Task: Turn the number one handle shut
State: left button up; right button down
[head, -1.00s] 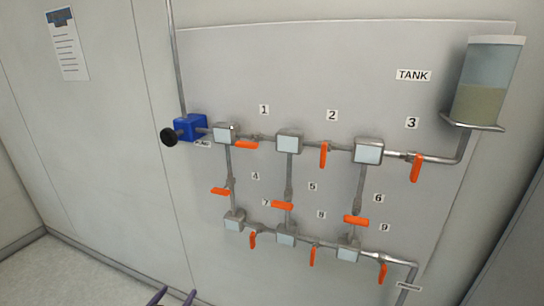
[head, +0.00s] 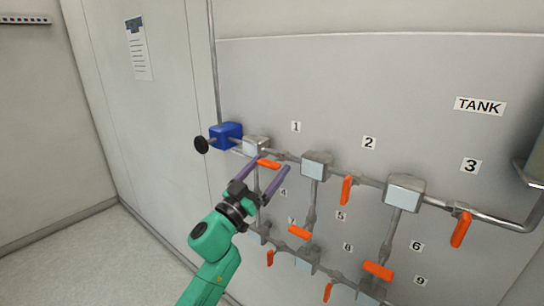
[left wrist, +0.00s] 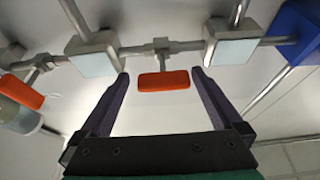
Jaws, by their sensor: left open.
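The number one handle (head: 268,164) is an orange lever below the label 1 (head: 296,127), on the top pipe between two grey junction boxes. It lies roughly along the pipe. My left gripper (head: 270,166) is open, with its two purple fingers reaching up to either side of this handle in the head view. In the left wrist view the orange handle (left wrist: 164,80) sits between the tips of the open fingers (left wrist: 162,78), with a gap on both sides. My right gripper is not in view.
A blue box (head: 226,135) with a black knob (head: 201,145) is left of the handle. Handle two (head: 346,190) and handle three (head: 461,229) hang down to the right. More orange handles and pipes lie below. Floor at the left is clear.

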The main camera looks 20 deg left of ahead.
pick_arm(q)
jog(key=shift+w+d+r, duration=0.15)
jog(key=shift+w+r, duration=0.15)
jog(key=shift+w, duration=0.35)
jog(key=shift+a, duration=0.25)
jog(key=shift+d, duration=0.15)
jog(key=c, duration=1.2)
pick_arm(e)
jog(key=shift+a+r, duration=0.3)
